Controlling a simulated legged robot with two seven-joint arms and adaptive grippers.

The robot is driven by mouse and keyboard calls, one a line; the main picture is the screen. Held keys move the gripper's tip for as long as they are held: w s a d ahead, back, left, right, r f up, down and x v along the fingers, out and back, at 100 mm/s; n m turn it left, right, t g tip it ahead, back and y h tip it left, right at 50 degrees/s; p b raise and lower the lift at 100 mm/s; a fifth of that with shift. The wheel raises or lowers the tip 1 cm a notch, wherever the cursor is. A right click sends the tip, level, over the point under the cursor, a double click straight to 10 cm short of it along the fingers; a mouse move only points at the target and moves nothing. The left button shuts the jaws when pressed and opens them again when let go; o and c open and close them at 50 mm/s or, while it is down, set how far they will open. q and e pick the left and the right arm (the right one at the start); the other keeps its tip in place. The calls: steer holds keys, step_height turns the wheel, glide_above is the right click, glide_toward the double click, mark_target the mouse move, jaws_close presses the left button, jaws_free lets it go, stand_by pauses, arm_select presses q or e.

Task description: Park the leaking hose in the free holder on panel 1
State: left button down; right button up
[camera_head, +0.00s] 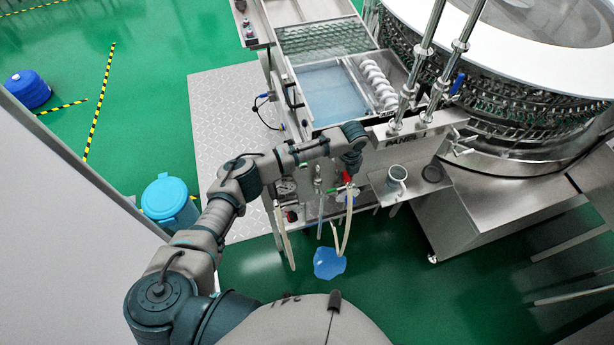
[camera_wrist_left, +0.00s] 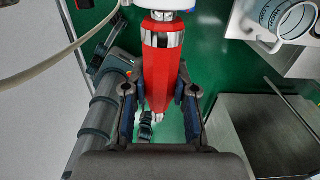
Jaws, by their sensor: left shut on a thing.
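My left gripper (camera_head: 350,168) is in front of panel 1 (camera_head: 400,149). It is shut on the red connector (camera_wrist_left: 158,65) of the leaking hose, which sits between the fingers in the left wrist view (camera_wrist_left: 160,105). A pale hose (camera_head: 347,225) hangs below the gripper over a blue puddle (camera_head: 329,263) on the floor. To the right, a bracket on the panel carries a metal cup-like holder (camera_head: 397,174) and a dark round opening (camera_head: 432,173). My right gripper is not in view.
A pressure gauge (camera_head: 286,187) and other hanging hoses (camera_head: 284,235) are left of the gripper. The rotary washer (camera_head: 490,110) stands behind at right. A blue bin (camera_head: 168,200) stands at left. Green floor lies open below the panel.

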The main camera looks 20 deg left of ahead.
arm_select(q)
steer(key=shift+w+a, duration=0.15)
steer(key=shift+w, duration=0.15)
steer(key=c, duration=0.8)
jaws_free()
steer(key=shift+c, duration=0.2)
step_height(320, 180, up, 12)
